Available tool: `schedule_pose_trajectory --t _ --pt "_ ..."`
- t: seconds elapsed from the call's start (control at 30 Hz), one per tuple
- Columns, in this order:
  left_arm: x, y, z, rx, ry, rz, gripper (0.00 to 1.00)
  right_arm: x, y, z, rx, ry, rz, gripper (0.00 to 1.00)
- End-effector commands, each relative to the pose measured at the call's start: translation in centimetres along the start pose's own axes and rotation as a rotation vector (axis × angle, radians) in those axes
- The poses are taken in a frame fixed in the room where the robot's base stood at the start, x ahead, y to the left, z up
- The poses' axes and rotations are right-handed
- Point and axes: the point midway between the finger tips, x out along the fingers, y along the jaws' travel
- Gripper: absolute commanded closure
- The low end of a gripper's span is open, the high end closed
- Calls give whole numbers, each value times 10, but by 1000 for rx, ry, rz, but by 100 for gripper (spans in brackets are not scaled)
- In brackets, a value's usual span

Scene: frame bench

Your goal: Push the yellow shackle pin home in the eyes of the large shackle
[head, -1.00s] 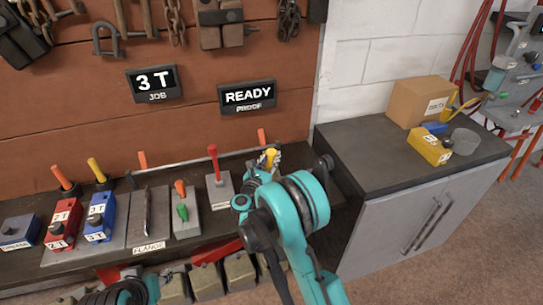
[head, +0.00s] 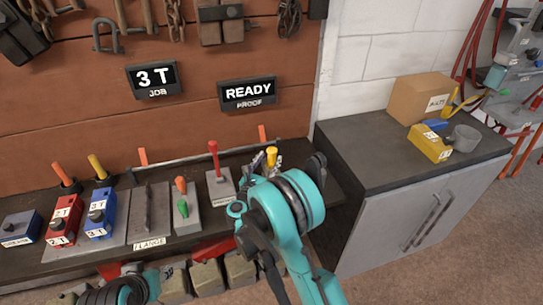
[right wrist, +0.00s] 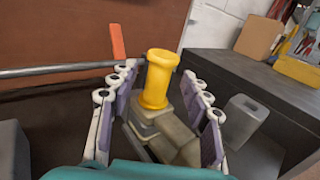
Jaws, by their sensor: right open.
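The yellow shackle pin (head: 271,154) stands near the right end of the bench in the head view. In the right wrist view the pin (right wrist: 157,80) is upright, with a wide flanged head. It rises from a dull grey-brown metal body (right wrist: 172,135), apparently the large shackle. How deep the pin sits in the eyes cannot be told. My right gripper (right wrist: 156,98) is open, with one finger on each side of the pin and visible gaps to both. In the head view my right gripper (head: 263,165) is partly hidden by its own wrist.
A red-handled lever (head: 214,160) stands left of the pin. A metal rod (right wrist: 60,71) and an orange post (right wrist: 117,42) are behind it. A grey block (right wrist: 246,108) is at the right. The dark cabinet top (head: 365,145) has free room at its front.

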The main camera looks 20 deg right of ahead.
Motion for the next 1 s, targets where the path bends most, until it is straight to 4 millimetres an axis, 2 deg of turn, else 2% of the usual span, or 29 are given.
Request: schedule_pose_trajectory --t 0.03,0.2,0.4,0.57,1.0 --pt "0 0 0 0 0 0 60 -13 2 0 0 0 5 52" --pt "0 0 0 0 0 0 60 -50 2 0 0 0 5 52" --pt "0 0 0 0 0 0 60 -79 1 0 0 0 3 52" --pt "0 0 0 0 0 0 60 -86 0 0 0 0 0 52" --pt "0 0 0 0 0 0 60 -86 0 0 0 0 0 52"
